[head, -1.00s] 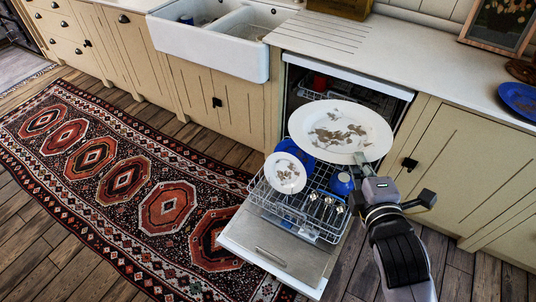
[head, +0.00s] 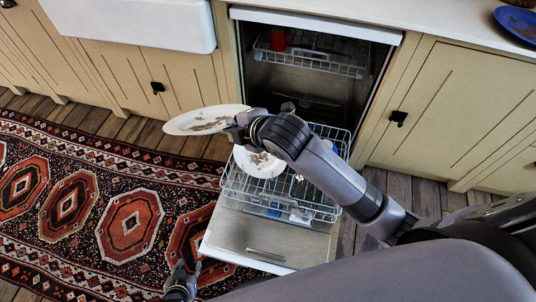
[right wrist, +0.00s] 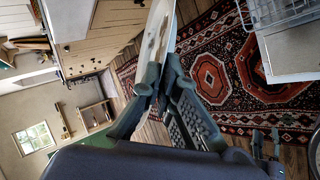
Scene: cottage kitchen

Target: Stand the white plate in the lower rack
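A white plate (head: 203,120) with a brown leaf pattern is held by its edge in my right gripper (head: 236,128). It is tilted, in the air to the upper left of the lower rack (head: 232,186). The right wrist view shows the plate (right wrist: 156,35) nearly edge-on between the shut fingers (right wrist: 163,82). The lower rack is pulled out over the open dishwasher door. A smaller white patterned plate (head: 257,166) stands leaning in it, and my right arm hides part of the rack. My left gripper (head: 189,268) is empty, fingers apart, low over the rug.
The dishwasher door (head: 225,236) is folded down. The upper rack (head: 335,66) holds a red cup (head: 278,40). Cabinets flank the machine, and a blue plate (head: 517,22) lies on the counter. The patterned rug (head: 128,226) covers the floor at left.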

